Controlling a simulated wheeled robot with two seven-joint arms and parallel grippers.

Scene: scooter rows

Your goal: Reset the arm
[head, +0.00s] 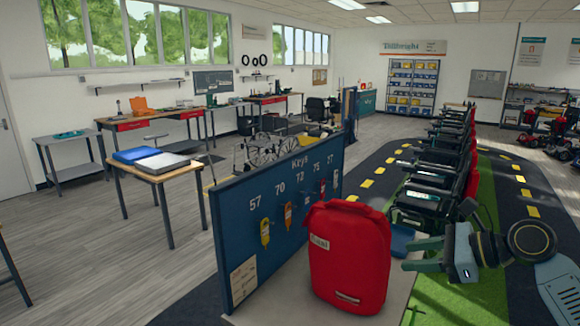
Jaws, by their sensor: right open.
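My right arm comes in from the lower right. Its right gripper (415,254) points left, with its two fingers apart and nothing seen between them. It is to the right of a red bag (348,258) with a pale label, which stands upright on a light counter top (400,295). The gripper looks apart from the bag in the picture; the depth between them is hard to tell. My left gripper is not in view.
A blue key board (240,225) with numbers and hanging tags stands left of the bag. A row of dark scooters (440,165) lies beyond the gripper on green flooring. A wooden table (160,175) holds blue and white items. Grey floor at left is mostly open.

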